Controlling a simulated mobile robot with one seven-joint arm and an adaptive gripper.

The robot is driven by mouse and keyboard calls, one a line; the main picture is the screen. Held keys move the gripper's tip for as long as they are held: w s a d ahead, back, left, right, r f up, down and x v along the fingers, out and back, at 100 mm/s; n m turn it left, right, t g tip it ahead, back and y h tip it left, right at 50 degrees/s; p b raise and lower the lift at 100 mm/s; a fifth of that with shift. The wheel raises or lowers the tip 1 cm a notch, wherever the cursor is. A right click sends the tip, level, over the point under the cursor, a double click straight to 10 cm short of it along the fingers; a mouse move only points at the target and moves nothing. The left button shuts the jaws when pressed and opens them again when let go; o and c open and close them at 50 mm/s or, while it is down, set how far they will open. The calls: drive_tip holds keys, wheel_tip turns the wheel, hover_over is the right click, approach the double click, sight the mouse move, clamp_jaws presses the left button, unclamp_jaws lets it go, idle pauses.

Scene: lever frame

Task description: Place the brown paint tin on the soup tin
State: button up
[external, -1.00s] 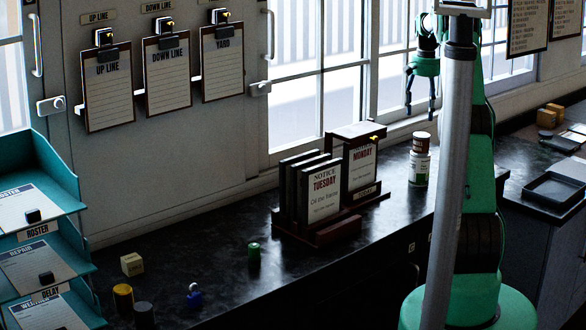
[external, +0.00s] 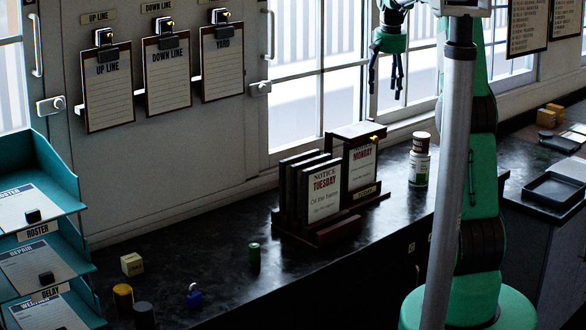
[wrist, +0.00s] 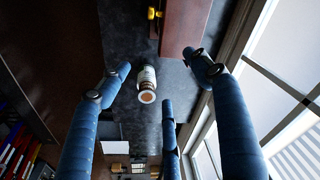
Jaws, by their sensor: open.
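A small tin with a brown top, the brown paint tin (external: 421,142), sits upright on a larger white-labelled tin, the soup tin (external: 418,169), on the dark counter by the window. In the wrist view the brown paint tin (wrist: 148,96) faces me end-on, with part of the soup tin (wrist: 148,74) behind it. My gripper (external: 386,94) hangs open and empty in front of the window, above and to the left of the stack and clear of it. In the wrist view its blue fingers (wrist: 163,78) are spread wide around the tins without touching them.
A notice rack (external: 330,225) with upright boards stands on the counter left of the tins; its dark wooden end (wrist: 187,25) shows in the wrist view. The window (external: 315,80) is close behind. A green tin (external: 254,255) stands farther left.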

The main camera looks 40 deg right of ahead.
drive_tip(key=s+a+r+n+t, duration=0.15)
drive_tip(key=s+a, duration=0.25)
drive_tip(key=a, duration=0.4)
drive_tip(key=s+a+r+n, duration=0.1)
drive_tip(key=s+a+r, duration=0.2)
drive_tip(key=a, duration=0.6)
drive_tip(key=s+a+r+n+t, duration=0.15)
drive_tip(key=s+a, duration=0.25)
drive_tip(key=a, duration=0.4)
drive_tip(key=s+a+f+n, duration=0.2)
drive_tip(key=s+a+f, duration=0.1)
drive_tip(key=s+a, duration=0.5)
drive_tip(key=s+a+f+n+t, duration=0.1)
drive_tip(key=s+a+f, duration=0.3)
drive_tip(key=s+a, duration=0.4)
drive_tip(key=s+n, duration=0.1)
drive_tip(key=s, duration=0.3)
drive_tip(key=shift+s+a+y, duration=0.3)
drive_tip(key=shift+a+y, duration=0.1)
wheel_tip(320, 180, down, 11)
drive_tip(key=b, duration=1.1)
